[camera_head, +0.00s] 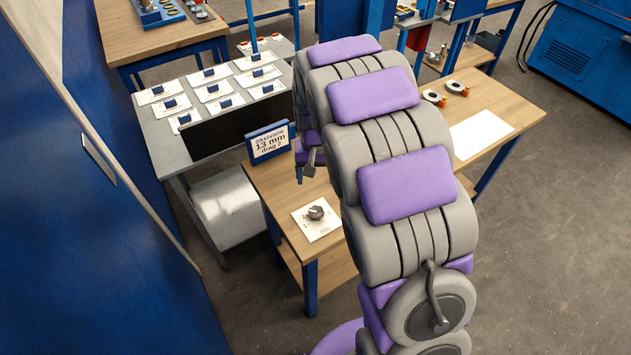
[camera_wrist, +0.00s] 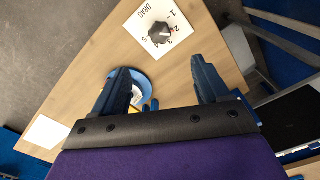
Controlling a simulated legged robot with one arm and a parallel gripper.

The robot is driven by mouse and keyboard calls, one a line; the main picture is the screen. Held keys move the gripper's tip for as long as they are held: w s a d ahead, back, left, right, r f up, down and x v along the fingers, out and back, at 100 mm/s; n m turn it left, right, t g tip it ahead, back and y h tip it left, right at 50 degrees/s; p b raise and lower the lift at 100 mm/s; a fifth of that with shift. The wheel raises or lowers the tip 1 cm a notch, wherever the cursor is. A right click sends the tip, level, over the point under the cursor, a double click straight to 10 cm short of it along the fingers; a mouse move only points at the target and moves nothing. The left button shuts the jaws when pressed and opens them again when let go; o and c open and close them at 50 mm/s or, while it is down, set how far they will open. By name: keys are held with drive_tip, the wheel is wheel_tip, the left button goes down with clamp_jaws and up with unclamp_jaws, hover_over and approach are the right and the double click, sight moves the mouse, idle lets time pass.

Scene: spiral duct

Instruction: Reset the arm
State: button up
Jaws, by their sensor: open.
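My arm, with grey links and purple pads (camera_head: 405,185), rises from the bottom of the head view and arches over the wooden table (camera_head: 290,195). My gripper (camera_wrist: 161,75) shows in the wrist view with its two blue fingers wide apart and nothing held between them. In the head view my gripper is mostly hidden behind the arm. A dark dial knob (camera_wrist: 160,33) on a white card marked DRAG lies beyond the fingertips, apart from them. The same knob (camera_head: 316,213) shows left of my arm. A round blue-rimmed thing (camera_wrist: 148,79) shows between the fingers, partly hidden.
A sign (camera_head: 268,144) reading "Skelvane 13 mm drag 2" stands by the table's far-left edge. A grey bench (camera_head: 160,135) with several white cards is behind it. A white sheet (camera_head: 481,134) lies on the table right of my arm. A blue wall (camera_head: 80,230) is close left; open floor (camera_head: 560,240) is right.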

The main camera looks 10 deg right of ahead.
drive_tip(key=shift+r, duration=0.25)
drive_tip(key=s+r, duration=0.3)
drive_tip(key=s, duration=0.8)
drive_tip(key=s+r+n+g, duration=0.1)
drive_tip(key=s+r, duration=0.2)
drive_tip(key=s, duration=0.9)
drive_tip(key=s+r+n, duration=0.1)
drive_tip(key=s+r, duration=0.3)
drive_tip(key=s, duration=0.7)
drive_tip(key=shift+s+d+g+b, duration=0.2)
drive_tip(key=shift+s+g+b, duration=0.05)
drive_tip(key=shift+g+b, duration=0.15)
